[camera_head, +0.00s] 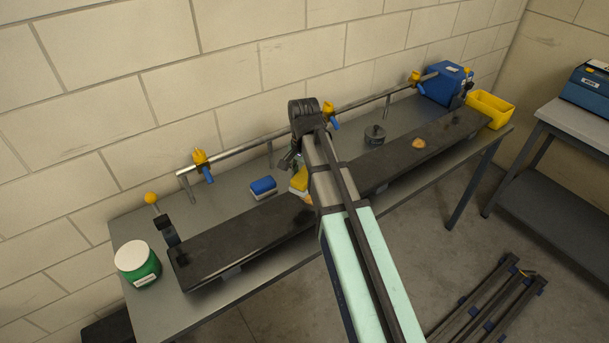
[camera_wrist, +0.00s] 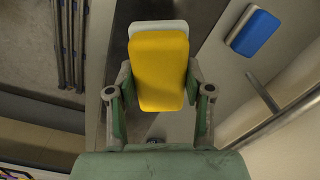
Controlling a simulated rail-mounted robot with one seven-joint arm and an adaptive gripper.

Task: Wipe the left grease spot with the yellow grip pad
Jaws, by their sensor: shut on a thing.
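The yellow grip pad (camera_head: 299,181) is in my gripper (camera_head: 296,166), just left of my arm in the head view. In the wrist view the yellow pad (camera_wrist: 159,72) sits between both fingers of my gripper (camera_wrist: 160,98), with a pale layer under its yellow top. A tan spot (camera_head: 307,199), the left one, shows on the dark long board (camera_head: 225,240), beside the pad and partly hidden by my arm. I cannot tell whether the pad touches the board. Another tan spot (camera_head: 419,143) lies farther right on the board, uncovered.
A blue pad (camera_head: 263,187) lies on the table behind the board. A rail (camera_head: 250,140) with yellow and blue clamps runs along the wall. A green tub (camera_head: 138,263) stands at the left end, a grey round piece (camera_head: 375,135) behind the board, and a yellow bin (camera_head: 490,108) at the right.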

